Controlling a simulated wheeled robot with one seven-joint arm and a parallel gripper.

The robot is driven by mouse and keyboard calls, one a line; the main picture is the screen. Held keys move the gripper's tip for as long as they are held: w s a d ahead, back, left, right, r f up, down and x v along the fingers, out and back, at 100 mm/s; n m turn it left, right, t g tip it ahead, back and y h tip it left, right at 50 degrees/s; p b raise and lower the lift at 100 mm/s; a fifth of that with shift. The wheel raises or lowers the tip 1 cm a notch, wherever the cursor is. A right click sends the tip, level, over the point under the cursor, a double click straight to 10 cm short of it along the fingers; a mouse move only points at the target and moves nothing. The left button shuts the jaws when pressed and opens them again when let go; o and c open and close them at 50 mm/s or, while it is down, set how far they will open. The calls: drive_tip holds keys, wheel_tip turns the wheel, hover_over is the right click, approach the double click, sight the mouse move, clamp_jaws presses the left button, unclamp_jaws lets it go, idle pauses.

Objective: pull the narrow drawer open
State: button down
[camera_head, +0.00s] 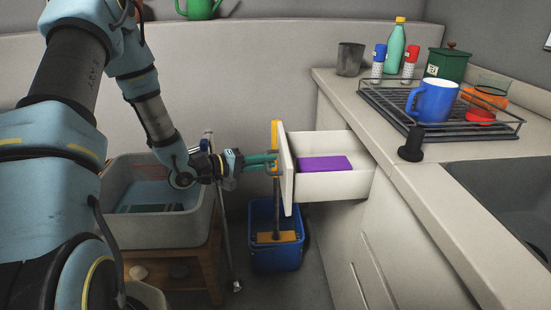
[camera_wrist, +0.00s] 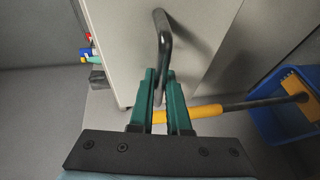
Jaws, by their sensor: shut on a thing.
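The narrow drawer (camera_head: 336,187) stands pulled out of the white cabinet at the middle of the head view, with a purple item (camera_head: 324,163) inside. Its front panel (camera_head: 287,175) faces my arm. In the wrist view the front panel (camera_wrist: 192,35) fills the upper middle and bears a dark bar handle (camera_wrist: 164,45). My gripper (camera_head: 272,162) is at the front panel, level with the handle. In the wrist view the green fingers of my gripper (camera_wrist: 163,95) are shut on the handle, one on each side of it.
A blue bucket (camera_head: 268,265) with a yellow-ended mop stands below the drawer. A grey basin (camera_head: 175,226) on a wooden stand is to the left. The counter (camera_head: 400,135) above holds a dish rack (camera_head: 395,112) with a blue mug (camera_head: 433,101). A sink (camera_head: 510,185) is at right.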

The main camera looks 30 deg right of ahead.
drive_tip(key=shift+a, duration=0.1)
drive_tip(key=c, duration=0.9)
unclamp_jaws()
drive_tip(key=a, duration=0.3)
drive_tip(key=a+r, duration=0.1)
drive_tip(key=a, duration=0.3)
drive_tip(key=a+r, duration=0.1)
drive_tip(key=a, duration=0.2)
drive_tip(key=shift+s+a, duration=0.15)
drive_tip(key=shift+a, duration=0.15)
drive_tip(key=shift+a+f, duration=0.1)
